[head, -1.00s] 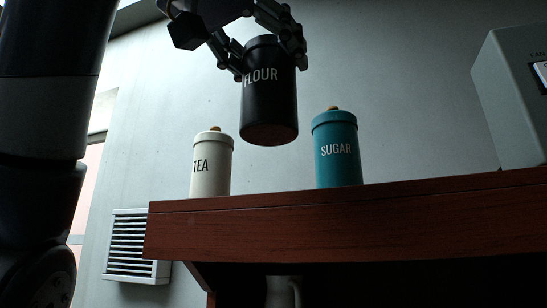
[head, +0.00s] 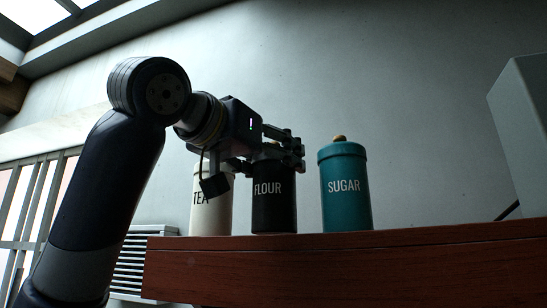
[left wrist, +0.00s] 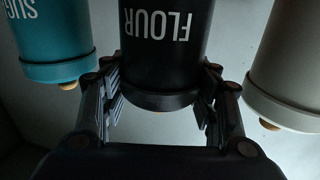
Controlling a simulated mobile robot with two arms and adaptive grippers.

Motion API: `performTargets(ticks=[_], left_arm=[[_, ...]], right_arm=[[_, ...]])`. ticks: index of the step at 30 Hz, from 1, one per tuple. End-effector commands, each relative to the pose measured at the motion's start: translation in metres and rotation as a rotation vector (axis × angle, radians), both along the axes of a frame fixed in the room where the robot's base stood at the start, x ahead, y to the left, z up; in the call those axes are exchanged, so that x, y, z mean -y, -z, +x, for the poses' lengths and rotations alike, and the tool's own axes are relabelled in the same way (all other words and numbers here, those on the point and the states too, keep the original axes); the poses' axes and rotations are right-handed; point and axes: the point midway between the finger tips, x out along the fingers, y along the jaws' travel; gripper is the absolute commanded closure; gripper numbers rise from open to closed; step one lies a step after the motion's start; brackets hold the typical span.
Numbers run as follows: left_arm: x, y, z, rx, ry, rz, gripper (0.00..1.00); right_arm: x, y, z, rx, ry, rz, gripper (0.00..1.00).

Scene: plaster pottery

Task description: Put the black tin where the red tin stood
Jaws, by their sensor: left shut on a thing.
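The black tin (head: 274,200), lettered FLOUR, stands upright at the shelf top between the white and teal tins. My left gripper (head: 275,152) is shut around its upper part, arm coming in from the left. In the left wrist view the black tin (left wrist: 160,60) appears upside down, with a finger on each side of my left gripper (left wrist: 160,92). The shelf's front edge is at the tin's base, so I cannot tell whether the tin touches the shelf. No red tin shows. My right gripper is not in view.
A white TEA tin (head: 212,212) stands left of the black tin, partly hidden by my gripper. A teal SUGAR tin (head: 345,187) stands to the right with a small gap. The brown wooden shelf (head: 350,265) runs below. A grey box (head: 525,135) is at far right.

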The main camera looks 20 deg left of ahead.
Motion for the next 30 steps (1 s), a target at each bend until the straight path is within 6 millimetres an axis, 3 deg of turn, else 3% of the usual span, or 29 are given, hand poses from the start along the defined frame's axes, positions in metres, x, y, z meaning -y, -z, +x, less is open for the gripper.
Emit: performTargets(ticks=[14, 15, 18, 30], left_arm=[[0.0, 0.009, -0.0004, 0.0, 0.0, -0.001, 0.84], [-0.0001, 0.0093, -0.0002, -0.001, -0.001, -0.001, 0.42], [-0.0002, 0.0081, -0.0002, -0.001, -0.001, -0.001, 0.25], [-0.0003, 0.0042, -0.0003, 0.0, -0.001, -0.001, 0.25]], right_arm=[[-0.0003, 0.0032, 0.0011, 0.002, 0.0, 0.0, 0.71], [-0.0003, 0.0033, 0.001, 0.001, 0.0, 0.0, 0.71], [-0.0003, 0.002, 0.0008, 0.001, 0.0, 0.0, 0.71], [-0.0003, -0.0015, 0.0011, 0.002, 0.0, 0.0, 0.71]])
